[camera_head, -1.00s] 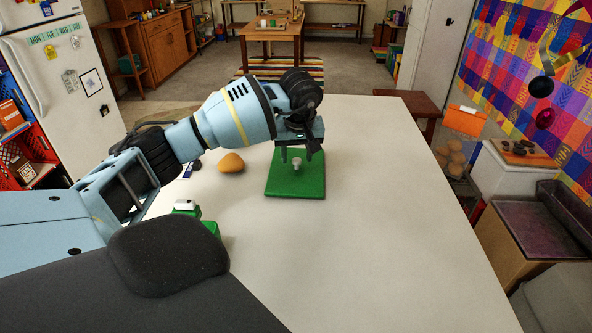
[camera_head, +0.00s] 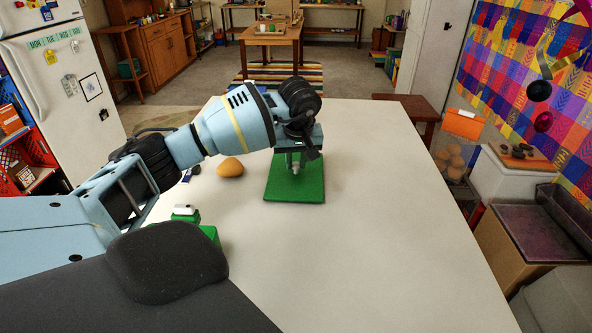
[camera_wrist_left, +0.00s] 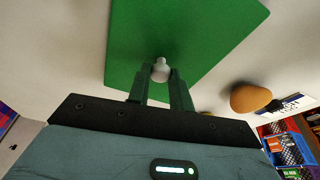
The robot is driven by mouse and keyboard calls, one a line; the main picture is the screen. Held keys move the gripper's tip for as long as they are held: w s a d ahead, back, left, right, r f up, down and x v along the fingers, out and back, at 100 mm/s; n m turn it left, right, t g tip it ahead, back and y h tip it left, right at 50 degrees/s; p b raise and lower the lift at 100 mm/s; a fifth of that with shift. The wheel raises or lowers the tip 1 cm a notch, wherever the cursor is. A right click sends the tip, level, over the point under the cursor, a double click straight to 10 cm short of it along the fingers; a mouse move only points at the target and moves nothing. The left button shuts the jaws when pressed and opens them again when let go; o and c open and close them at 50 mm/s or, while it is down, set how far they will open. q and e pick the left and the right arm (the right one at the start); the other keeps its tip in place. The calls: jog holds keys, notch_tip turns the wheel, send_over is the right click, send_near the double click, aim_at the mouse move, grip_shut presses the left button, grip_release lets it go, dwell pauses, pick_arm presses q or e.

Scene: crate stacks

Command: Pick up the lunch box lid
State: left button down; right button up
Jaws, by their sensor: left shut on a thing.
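The lunch box lid (camera_head: 306,188) is a flat green square with a small pale knob (camera_head: 296,169) in its middle. It lies on the white table, or just above it; I cannot tell which. It also shows in the left wrist view (camera_wrist_left: 205,30). My left gripper (camera_head: 295,162) reaches down over the lid and is shut on the knob. In the left wrist view, the fingers (camera_wrist_left: 161,78) stand on both sides of the knob. My right gripper is not in view.
A brown, rounded bread-like item (camera_head: 230,167) sits left of the lid. A green box (camera_head: 209,231) with a white top piece (camera_head: 184,210) stands nearer, partly hidden by my arm. The white table (camera_head: 370,230) is clear to the right and front.

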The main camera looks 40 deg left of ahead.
aim_at(296, 165)
pick_arm(q)
notch_tip(296, 165, up, 10)
dwell(0.5)
